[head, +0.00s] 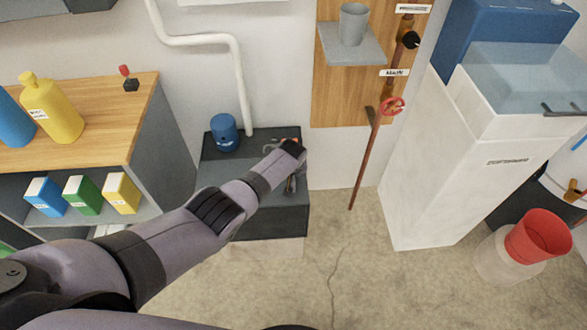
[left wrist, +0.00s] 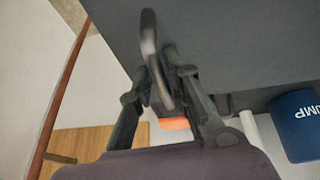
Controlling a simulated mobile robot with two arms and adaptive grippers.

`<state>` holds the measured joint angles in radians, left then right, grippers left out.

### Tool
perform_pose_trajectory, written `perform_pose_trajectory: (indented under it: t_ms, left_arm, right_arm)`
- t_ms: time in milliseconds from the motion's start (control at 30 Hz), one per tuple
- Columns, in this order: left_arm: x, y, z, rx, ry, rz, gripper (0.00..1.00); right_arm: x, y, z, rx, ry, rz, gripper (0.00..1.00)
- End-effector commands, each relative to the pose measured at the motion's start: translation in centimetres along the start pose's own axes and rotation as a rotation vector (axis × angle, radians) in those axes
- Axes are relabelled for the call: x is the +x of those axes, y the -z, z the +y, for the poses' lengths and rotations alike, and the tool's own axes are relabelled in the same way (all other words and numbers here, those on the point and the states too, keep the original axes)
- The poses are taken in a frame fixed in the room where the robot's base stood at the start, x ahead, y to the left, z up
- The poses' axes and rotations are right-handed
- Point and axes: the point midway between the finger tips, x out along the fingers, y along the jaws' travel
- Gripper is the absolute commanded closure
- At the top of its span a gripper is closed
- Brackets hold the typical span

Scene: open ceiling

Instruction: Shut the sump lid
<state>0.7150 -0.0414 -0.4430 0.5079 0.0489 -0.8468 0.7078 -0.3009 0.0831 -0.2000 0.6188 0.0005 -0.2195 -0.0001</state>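The sump is a low dark grey box (head: 222,172) against the wall, with a flat dark top and a pale base. Its dark surface fills the upper part of the left wrist view (left wrist: 240,40). A grey loop-shaped handle (left wrist: 150,45) stands out from that surface. My left gripper (head: 291,168) is over the right side of the box. In the left wrist view its two fingers (left wrist: 158,75) lie close on both sides of the handle and appear shut on it. My arm hides part of the box, and the lid's angle is hard to tell. My right gripper is out of view.
A blue container (head: 224,131) stands on the box's back left; its label ends in "UMP" in the wrist view. A small orange part (left wrist: 174,123) shows behind the fingers. A wooden-topped shelf (head: 90,110) is left, a rusty pipe (head: 364,165) and white cabinet (head: 430,180) right.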

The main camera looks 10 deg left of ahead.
Motion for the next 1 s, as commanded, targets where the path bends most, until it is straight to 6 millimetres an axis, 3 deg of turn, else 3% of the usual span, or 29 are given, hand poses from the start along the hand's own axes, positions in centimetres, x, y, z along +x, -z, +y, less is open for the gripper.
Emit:
perform_pose_trajectory:
  t_ms: [267, 800, 1000]
  left_arm:
    - [-2.0, -0.2, -0.1, 0.000, 0.001, -0.001, 0.82]
    - [-9.8, -0.1, 0.1, 0.002, -0.002, 0.004, 0.82]
    - [-11.7, -0.1, 0.2, 0.002, -0.003, 0.004, 0.82]
  right_arm:
    - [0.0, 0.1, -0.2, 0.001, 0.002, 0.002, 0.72]
    - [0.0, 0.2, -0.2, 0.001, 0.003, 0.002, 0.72]
    - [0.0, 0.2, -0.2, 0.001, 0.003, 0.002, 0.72]
